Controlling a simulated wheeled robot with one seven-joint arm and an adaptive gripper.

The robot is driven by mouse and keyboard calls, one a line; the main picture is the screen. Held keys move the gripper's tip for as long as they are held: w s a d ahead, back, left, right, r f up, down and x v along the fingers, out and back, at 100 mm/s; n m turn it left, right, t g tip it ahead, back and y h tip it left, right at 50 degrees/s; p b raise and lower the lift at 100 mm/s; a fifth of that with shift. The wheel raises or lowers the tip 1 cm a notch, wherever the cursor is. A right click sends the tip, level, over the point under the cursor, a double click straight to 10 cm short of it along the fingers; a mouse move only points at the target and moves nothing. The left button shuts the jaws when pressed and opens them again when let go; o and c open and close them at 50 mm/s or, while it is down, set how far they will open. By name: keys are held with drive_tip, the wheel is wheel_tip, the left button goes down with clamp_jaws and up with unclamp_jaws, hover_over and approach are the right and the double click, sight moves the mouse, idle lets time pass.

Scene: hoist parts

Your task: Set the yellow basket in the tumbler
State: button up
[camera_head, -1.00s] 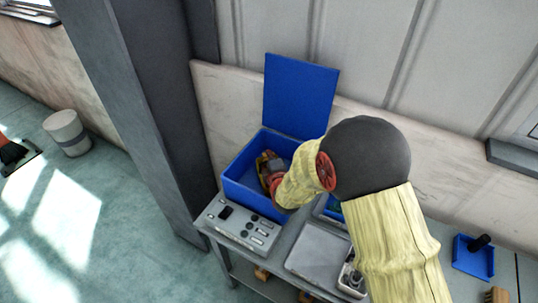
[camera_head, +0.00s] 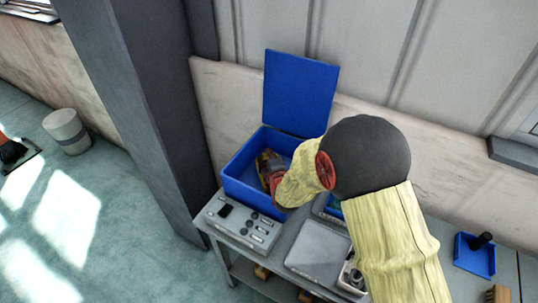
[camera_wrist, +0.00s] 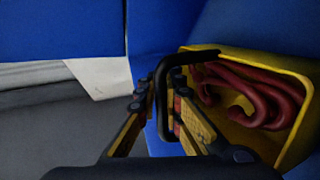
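The yellow basket (camera_head: 264,163) is inside the open blue bin (camera_head: 236,188), which I take to be the tumbler. The wrist view shows the basket (camera_wrist: 305,135) with dark red curved hook-like parts in it and a black handle (camera_wrist: 161,98). My gripper (camera_wrist: 160,92) has its fingers apart on either side of the handle's near leg. Blue shows between the left finger and the handle, so the fingers do not look clamped. In the head view my arm hides part of the basket. Whether the basket rests fully on the bin's floor is not clear.
The bin's blue lid (camera_head: 300,93) stands raised at the back. A grey control panel (camera_head: 240,225) with buttons is in front of the bin. A flat grey plate (camera_head: 318,248) lies to the right, and a small blue tray (camera_head: 474,258) is farther right.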

drive_tip(key=o, duration=0.5)
drive_tip(key=shift+c, duration=0.2)
drive_tip(key=shift+s+f, duration=0.1)
drive_tip(key=shift+s, duration=0.1)
